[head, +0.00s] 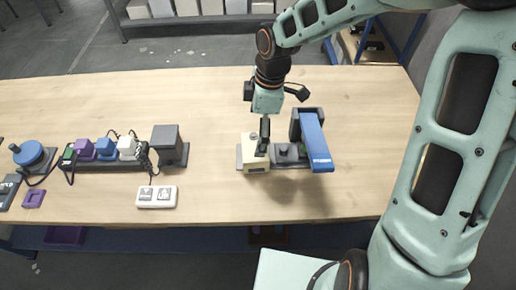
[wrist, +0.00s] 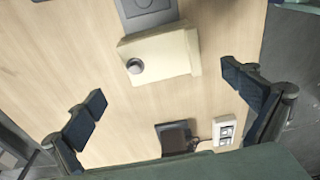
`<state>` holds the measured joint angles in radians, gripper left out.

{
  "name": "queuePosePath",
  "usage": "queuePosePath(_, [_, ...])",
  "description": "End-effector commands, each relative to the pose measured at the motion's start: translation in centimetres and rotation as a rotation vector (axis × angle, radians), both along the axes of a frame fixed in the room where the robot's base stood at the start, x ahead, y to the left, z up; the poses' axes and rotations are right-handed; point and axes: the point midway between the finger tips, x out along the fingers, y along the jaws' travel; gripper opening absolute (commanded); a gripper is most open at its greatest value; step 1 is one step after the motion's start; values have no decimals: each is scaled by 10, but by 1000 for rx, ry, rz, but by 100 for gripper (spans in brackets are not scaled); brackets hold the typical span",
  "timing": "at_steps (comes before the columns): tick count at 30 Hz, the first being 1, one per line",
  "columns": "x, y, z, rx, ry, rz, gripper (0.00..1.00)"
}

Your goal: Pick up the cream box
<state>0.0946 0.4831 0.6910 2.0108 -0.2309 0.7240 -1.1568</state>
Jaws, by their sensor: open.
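The cream box (head: 256,155) sits on the left end of a dark grey base on the table in the head view. In the wrist view the cream box (wrist: 165,57) lies above the middle, with a round grey knob on its face. My gripper (head: 270,100) is above and just behind the box in the head view. In the wrist view my gripper (wrist: 164,85) has its two dark fingers spread wide with nothing between them. The box is ahead of the fingers and apart from them. A dark upright part hides some of the box in the head view.
A blue arm-like part (head: 316,142) stands on the same base, close right of the box. To the left are a dark grey box (head: 167,145), a white two-switch panel (head: 157,196) and a row of small coloured blocks (head: 106,148). The table's right end is clear.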

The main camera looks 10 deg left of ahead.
Motion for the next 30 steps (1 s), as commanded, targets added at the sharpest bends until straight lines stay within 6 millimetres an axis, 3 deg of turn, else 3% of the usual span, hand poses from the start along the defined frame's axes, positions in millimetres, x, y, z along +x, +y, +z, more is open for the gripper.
queuePosePath(3, [-1, 3, -18, -1, 0, 2, 100])
queuePosePath(10, [-2, 3, -36, -2, 1, 2, 100])
queuePosePath(18, [-4, 5, -74, -2, 1, 4, 100])
queuePosePath(27, [-3, 6, -79, -1, -3, 2, 100])
queuePosePath(30, [-3, 6, -79, -1, -3, 2, 90])
